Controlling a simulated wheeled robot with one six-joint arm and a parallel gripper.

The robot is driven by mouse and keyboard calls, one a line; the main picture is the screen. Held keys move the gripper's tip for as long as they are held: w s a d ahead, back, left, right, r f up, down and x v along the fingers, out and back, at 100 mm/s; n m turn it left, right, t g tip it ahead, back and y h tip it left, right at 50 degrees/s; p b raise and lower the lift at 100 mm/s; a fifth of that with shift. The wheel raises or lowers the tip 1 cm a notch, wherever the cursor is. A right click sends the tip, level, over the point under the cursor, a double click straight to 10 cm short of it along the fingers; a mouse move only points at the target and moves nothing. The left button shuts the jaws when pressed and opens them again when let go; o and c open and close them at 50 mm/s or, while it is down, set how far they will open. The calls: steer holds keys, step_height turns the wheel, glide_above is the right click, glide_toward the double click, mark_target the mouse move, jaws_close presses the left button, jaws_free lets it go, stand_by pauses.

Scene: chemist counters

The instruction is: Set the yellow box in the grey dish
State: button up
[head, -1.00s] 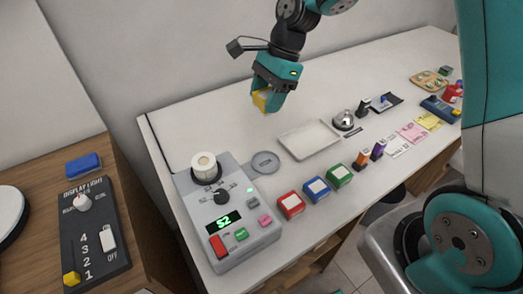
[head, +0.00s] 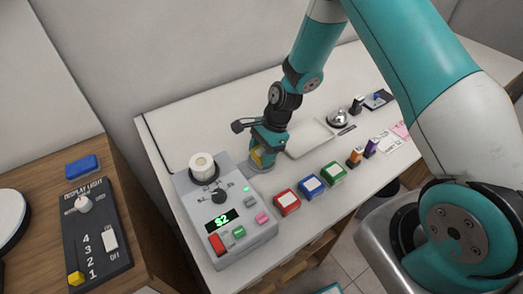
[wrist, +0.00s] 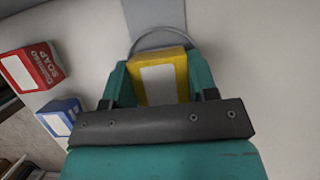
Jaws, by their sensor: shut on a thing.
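The yellow box (head: 257,156), with a white label face, is between the fingers of my gripper (head: 264,152). In the wrist view the yellow box (wrist: 181,65) sits between both teal fingers of my gripper (wrist: 158,82). The grey dish (head: 258,168) is on the white counter, right beside the grey control machine, mostly hidden by my gripper and the box. In the wrist view the curved rim of the grey dish (wrist: 150,34) shows just beyond the box. The box is over or in the dish; I cannot tell whether it touches the bottom.
The grey machine (head: 239,247) with a paper roll (head: 202,166) stands left of the dish. Red (head: 287,202), blue (head: 311,187) and green (head: 333,174) boxes line the front edge. A white tray (head: 320,137) and a bell (head: 338,118) are to the right.

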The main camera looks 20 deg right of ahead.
steer(key=shift+f, duration=0.3)
steer(key=o, duration=0.9)
steer(key=shift+o, duration=0.2)
steer(key=shift+w+d+r, duration=0.1)
steer(key=shift+w+r, duration=0.1)
steer(key=shift+r, duration=0.4)
steer(key=s+b+v, duration=0.1)
steer(key=b+v, duration=0.2)
steer(key=v, duration=0.8)
steer(key=s+a+r+n, duration=0.6)
steer(key=s+r+n, duration=0.2)
steer(key=r+n, duration=0.3)
steer(key=s+a+r+n, duration=0.1)
steer(key=s+r+n, duration=0.2)
steer(key=s+n, duration=0.3)
steer(key=s+a+r+n, duration=0.2)
steer(key=s+n, duration=0.4)
steer(key=s, duration=0.3)
steer(key=shift+r+t, duration=0.4)
steer(key=shift+r, duration=0.35)
